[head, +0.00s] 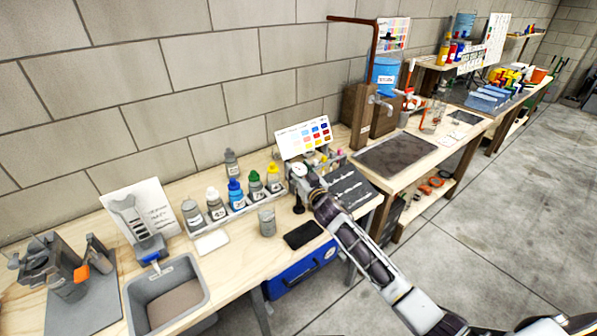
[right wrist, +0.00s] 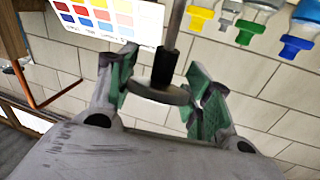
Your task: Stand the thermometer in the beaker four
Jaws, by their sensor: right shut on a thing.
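My right gripper (head: 301,182) is over the near bench, just right of the row of capped bottles. In the right wrist view its green-padded fingers (right wrist: 162,70) are shut on the thermometer (right wrist: 160,92), which has a grey round head, a black collar and a thin grey stem. That view is upside down, so the stem points down toward the bench. Clear glass beakers (head: 432,117) stand on the far bench, too small to read a number. My left gripper is not in view.
A dark pad (head: 303,235) lies at the bench's front edge. A grey basin (head: 168,294) is at the left. A dark mat (head: 395,156) lies on the farther bench.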

